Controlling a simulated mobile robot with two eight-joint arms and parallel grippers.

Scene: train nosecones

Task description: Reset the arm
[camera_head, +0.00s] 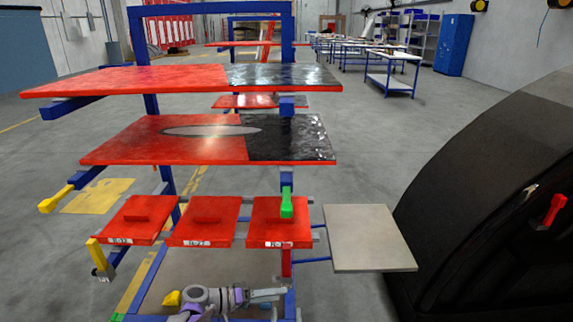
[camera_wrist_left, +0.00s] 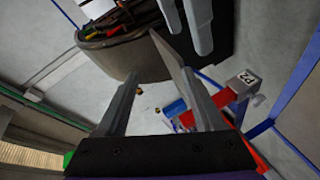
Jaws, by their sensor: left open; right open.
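My left gripper (camera_wrist_left: 145,58) is open in the left wrist view, with its two grey fingers apart and nothing between them. Two pale grey prongs (camera_wrist_left: 187,22) at the top edge of that view look like the spread fingers of my right gripper, partly cut off. In the head view one of my arms, with grey and purple links, lies low at the bottom centre, its gripper (camera_head: 266,296) pointing right below the rack's red trays. I cannot tell for sure which arm this is.
A blue rack (camera_head: 151,104) with red and black shelf panels (camera_head: 205,150) stands ahead. Red trays (camera_head: 206,222) and a grey plate (camera_head: 368,238) are at its front. A large dark nosecone (camera_head: 490,180) fills the right side. Floor (camera_head: 365,150) is clear behind the plate.

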